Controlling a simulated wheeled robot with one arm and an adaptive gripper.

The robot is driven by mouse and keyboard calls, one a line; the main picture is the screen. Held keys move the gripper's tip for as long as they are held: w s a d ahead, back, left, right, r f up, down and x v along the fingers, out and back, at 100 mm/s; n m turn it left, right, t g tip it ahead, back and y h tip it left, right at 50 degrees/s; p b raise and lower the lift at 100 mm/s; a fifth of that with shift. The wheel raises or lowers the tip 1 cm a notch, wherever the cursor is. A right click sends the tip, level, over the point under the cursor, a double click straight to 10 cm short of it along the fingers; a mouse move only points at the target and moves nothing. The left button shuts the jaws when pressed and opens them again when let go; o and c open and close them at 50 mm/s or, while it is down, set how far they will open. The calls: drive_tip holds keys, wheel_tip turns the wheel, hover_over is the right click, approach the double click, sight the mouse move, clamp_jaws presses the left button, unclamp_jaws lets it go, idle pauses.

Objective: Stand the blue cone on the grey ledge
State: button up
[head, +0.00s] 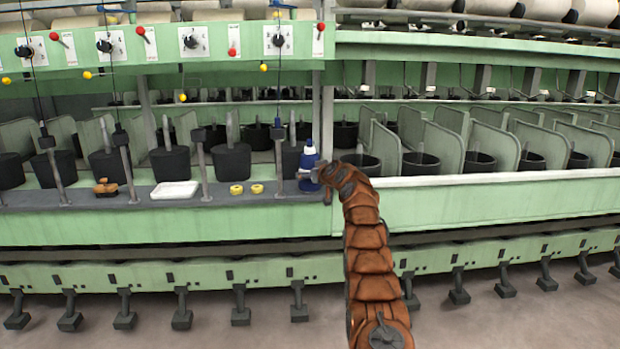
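The blue cone (308,150) is upright at the right end of the grey ledge (90,199), with a pale middle part and blue above and below. My gripper (310,175) is at the cone's lower half, reaching in from the right, and its fingers overlap the cone. The fingers are too small to tell whether they are closed on it. The cone's base is partly hidden by my gripper, so I cannot tell whether it touches the ledge.
On the ledge are a brown object (105,187), a white tray (175,189) and two yellow rings (257,188). Thin grey posts (204,170) rise along it. Black pots (231,160) stand behind. Green panels (440,148) lie to the right.

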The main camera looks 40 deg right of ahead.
idle(0.3)
drive_tip(key=o, duration=1.4)
drive_tip(key=shift+o, duration=0.2)
